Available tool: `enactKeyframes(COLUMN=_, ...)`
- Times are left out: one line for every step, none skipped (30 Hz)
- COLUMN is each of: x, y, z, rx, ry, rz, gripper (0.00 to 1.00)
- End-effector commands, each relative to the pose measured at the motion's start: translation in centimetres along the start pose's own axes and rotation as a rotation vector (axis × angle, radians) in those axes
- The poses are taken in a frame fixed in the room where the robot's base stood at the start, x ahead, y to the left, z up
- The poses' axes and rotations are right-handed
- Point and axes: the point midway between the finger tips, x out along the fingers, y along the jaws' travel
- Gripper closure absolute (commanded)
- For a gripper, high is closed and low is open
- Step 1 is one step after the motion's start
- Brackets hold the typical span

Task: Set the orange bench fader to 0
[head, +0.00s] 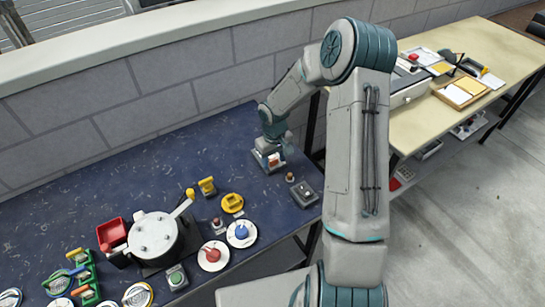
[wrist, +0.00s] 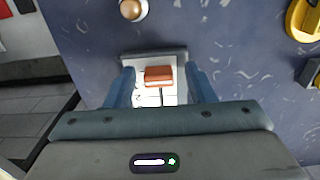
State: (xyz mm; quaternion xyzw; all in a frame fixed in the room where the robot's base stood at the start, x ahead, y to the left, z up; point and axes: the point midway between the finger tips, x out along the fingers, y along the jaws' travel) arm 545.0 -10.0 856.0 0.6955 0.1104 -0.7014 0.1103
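The orange bench fader's knob (wrist: 158,75) shows in the wrist view on a white plate (wrist: 142,63) with a grey edge. A dark slot runs down from the knob in the picture; the knob sits near the slot's upper end. My gripper (wrist: 159,72) is open, with one blue finger on each side of the knob and gaps between. In the head view, my gripper (head: 272,143) points down over the fader (head: 273,158) at the table's right part. It partly hides the plate there.
On the blue table (head: 180,150), a grey box (head: 305,194) and a small round knob (head: 291,177) stand close by. A yellow switch (head: 207,186), plates and a silver pot (head: 154,236) lie to the left. A cream table (head: 490,50) stands at the right. The table's back is clear.

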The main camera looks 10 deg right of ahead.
Motion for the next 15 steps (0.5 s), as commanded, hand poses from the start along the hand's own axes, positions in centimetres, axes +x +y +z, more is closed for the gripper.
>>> enactKeyframes(x=0.0, y=0.1, z=-0.1, rx=0.001, ry=0.002, rz=0.001, gripper=0.49)
enactKeyframes(x=-0.1, y=0.1, z=-0.1, rx=0.002, ry=0.003, rz=0.001, gripper=0.49)
enactKeyframes(x=-0.1, y=0.1, z=-0.1, rx=0.002, ry=0.004, rz=0.001, gripper=0.49)
enactKeyframes(x=-0.1, y=0.1, z=-0.1, rx=0.002, ry=0.004, rz=0.001, gripper=0.49)
enactKeyframes(x=-0.1, y=0.1, z=-0.1, rx=0.002, ry=0.005, rz=0.001, gripper=0.49)
enactKeyframes(x=-0.1, y=0.1, z=-0.1, rx=0.002, ry=0.005, rz=0.001, gripper=0.49)
enactKeyframes(x=-0.1, y=0.1, z=-0.2, rx=0.002, ry=0.006, rz=0.001, gripper=0.49)
enactKeyframes(x=-0.1, y=0.1, z=-0.2, rx=0.002, ry=0.006, rz=0.001, gripper=0.49)
enactKeyframes(x=-0.2, y=0.1, z=-0.2, rx=0.002, ry=0.007, rz=0.002, gripper=0.49)
enactKeyframes(x=-0.4, y=0.1, z=-0.2, rx=0.002, ry=0.007, rz=0.002, gripper=0.49)
enactKeyframes(x=-0.6, y=0.1, z=-0.2, rx=0.002, ry=0.008, rz=0.002, gripper=0.49)
enactKeyframes(x=-0.9, y=0.1, z=-0.3, rx=0.002, ry=0.009, rz=0.003, gripper=0.49)
enactKeyframes(x=-1.3, y=0.2, z=-0.3, rx=0.003, ry=0.01, rz=0.003, gripper=0.49)
enactKeyframes(x=-1.7, y=0.2, z=-0.3, rx=0.003, ry=0.01, rz=0.004, gripper=0.49)
enactKeyframes(x=-2.4, y=0.1, z=-0.3, rx=0.002, ry=0.01, rz=0.004, gripper=0.49)
